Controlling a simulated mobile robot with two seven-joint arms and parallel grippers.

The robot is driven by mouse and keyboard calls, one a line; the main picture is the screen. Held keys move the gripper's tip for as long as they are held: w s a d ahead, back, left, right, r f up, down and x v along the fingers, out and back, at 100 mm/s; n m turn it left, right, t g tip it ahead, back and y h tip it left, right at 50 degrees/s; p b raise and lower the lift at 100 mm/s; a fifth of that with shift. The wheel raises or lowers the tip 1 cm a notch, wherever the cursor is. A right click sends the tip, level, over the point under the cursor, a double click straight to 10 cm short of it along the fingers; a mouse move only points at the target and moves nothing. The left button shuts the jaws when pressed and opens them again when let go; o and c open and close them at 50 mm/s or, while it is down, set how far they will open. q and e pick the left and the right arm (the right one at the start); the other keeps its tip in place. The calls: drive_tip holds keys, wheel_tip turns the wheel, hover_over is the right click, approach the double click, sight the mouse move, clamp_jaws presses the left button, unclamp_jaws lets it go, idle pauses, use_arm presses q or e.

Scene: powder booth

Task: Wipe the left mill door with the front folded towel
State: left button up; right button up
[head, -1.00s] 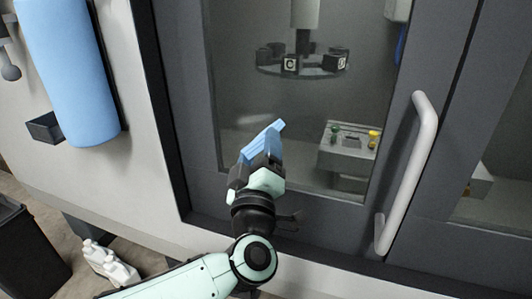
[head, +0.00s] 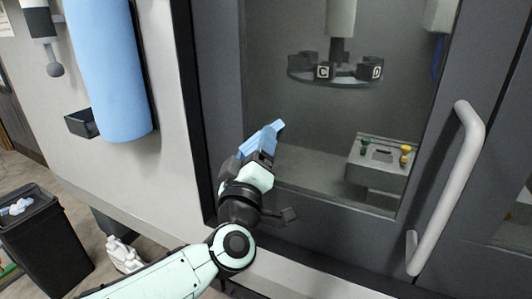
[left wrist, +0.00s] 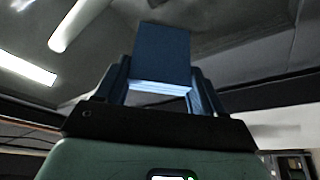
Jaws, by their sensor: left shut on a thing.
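The left mill door (head: 222,100) has a dark grey frame, a large window and a pale vertical handle (head: 455,180). My left gripper (head: 260,150) is shut on a folded blue towel (head: 268,136) in front of the lower left of the window. The towel also shows in the left wrist view (left wrist: 162,55), standing up between the two fingers (left wrist: 155,95). I cannot tell whether the towel touches the glass. My right gripper is not in view.
A black bin (head: 45,240) and white bottles (head: 124,254) stand on the floor at lower left. Behind the glass are a tool carousel (head: 335,70) and a vise block (head: 380,165).

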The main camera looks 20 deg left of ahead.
use_arm(q)
drive_tip(key=a+b, duration=0.1)
drive_tip(key=a, duration=0.3)
drive_tip(key=shift+w, duration=0.2)
drive_tip(key=shift+s, duration=0.1)
drive_tip(key=shift+s+a+b, duration=0.2)
drive_tip(key=shift+s+b, duration=0.35)
drive_tip(key=shift+s, duration=2.35)
drive_tip(key=shift+s, duration=0.1)
drive_tip(key=s, duration=0.2)
drive_tip(key=shift+s+a, duration=0.15)
drive_tip(key=shift+s, duration=0.25)
